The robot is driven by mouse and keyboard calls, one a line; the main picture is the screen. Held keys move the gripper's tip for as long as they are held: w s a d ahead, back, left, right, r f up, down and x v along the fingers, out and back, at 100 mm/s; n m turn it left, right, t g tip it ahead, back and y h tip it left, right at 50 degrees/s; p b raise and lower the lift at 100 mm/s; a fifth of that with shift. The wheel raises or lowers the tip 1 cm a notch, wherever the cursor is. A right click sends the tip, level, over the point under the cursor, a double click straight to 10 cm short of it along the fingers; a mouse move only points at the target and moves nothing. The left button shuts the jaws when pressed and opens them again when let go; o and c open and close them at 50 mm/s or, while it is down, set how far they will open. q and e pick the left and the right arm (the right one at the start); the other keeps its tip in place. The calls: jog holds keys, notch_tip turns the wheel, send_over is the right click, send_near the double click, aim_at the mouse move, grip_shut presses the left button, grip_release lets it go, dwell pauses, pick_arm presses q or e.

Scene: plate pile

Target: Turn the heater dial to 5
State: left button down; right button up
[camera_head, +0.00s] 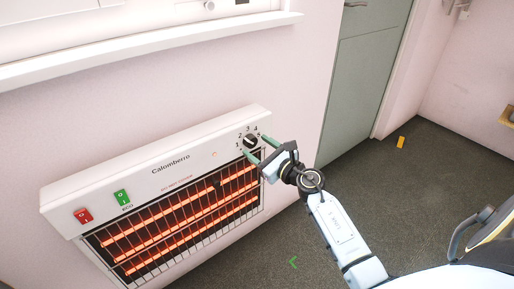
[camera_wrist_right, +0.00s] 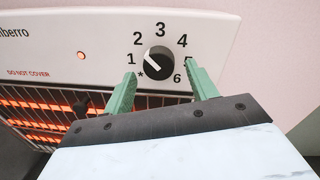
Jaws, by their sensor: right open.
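The heater (camera_head: 165,175) is a white wall unit with glowing orange bars behind a wire grille. Its black dial (camera_head: 250,142) is at the right end of the front panel. In the right wrist view the dial (camera_wrist_right: 159,61) has a white pointer line slanting to the upper left, roughly toward the 1. The numbers ring it, and the right finger partly covers the 5. My right gripper (camera_head: 259,148) is open, its green fingertips on either side of the dial. In the wrist view the gripper (camera_wrist_right: 160,72) shows a gap between each finger and the knob; depth is unclear. My left gripper is out of view.
A red switch (camera_head: 83,216) and a green switch (camera_head: 122,197) sit at the heater's left end. A white sill (camera_head: 150,42) juts out above. A grey-green door (camera_head: 365,80) stands to the right. A small yellow object (camera_head: 401,142) lies by the wall.

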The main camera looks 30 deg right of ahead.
jog(key=shift+w, duration=0.5)
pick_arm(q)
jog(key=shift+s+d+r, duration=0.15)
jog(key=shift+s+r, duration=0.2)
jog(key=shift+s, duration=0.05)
pick_arm(e)
jog(key=shift+a, duration=0.1)
jog(key=c, duration=1)
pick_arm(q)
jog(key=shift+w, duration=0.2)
